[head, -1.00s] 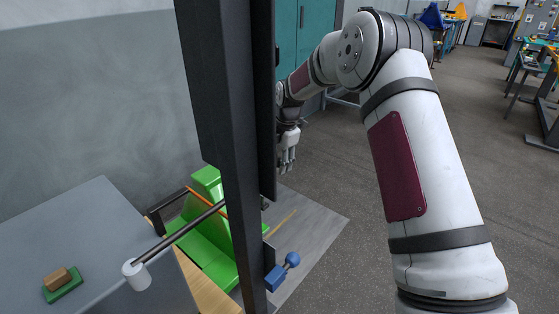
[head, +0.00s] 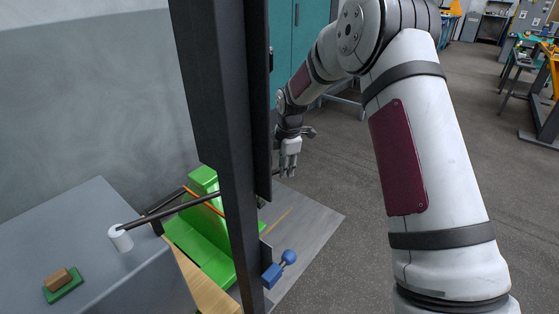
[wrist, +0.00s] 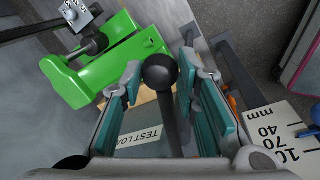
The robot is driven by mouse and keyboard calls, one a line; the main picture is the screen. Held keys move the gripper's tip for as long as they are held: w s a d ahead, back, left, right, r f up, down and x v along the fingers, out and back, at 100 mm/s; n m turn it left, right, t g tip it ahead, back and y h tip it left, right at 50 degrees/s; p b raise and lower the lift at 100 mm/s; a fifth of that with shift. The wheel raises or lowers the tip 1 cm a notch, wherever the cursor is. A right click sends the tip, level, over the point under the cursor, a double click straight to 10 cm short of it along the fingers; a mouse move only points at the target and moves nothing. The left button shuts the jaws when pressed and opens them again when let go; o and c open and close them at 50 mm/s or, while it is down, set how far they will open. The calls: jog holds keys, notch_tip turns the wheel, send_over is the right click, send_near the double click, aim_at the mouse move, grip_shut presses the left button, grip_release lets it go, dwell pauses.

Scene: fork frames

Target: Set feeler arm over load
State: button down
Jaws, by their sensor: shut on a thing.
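The feeler arm is a dark rod (head: 175,209) with a white cylinder (head: 121,240) at its left end, over the top of the large grey box (head: 85,222). In the wrist view a grey face marked "TEST LOAD" (wrist: 140,136) shows below my fingers. My gripper (head: 288,168) is right of the dark column, which hides part of the rod. In the wrist view my gripper (wrist: 158,92) has its teal pads either side of a dark rod with a black ball end (wrist: 160,72), shut on it. I cannot tell whether the cylinder touches the box.
A dark upright column (head: 225,130) stands between the box and my gripper. A green machine body (head: 200,245) is beside the box. A brown block on a green pad (head: 60,282) lies on the box. A blue part (head: 279,269) stands low right. A mm scale (wrist: 280,130) shows at right.

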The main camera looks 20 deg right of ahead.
jog(key=shift+s+d+m+h+p, duration=0.15)
jog(key=shift+s+m+h+p, duration=0.35)
jog(key=shift+s+m, duration=1.65)
jog(key=shift+s+f, duration=0.1)
jog(key=shift+s, duration=0.05)
jog(key=c, duration=1.2)
grip_release()
jog(key=shift+v, duration=6.05)
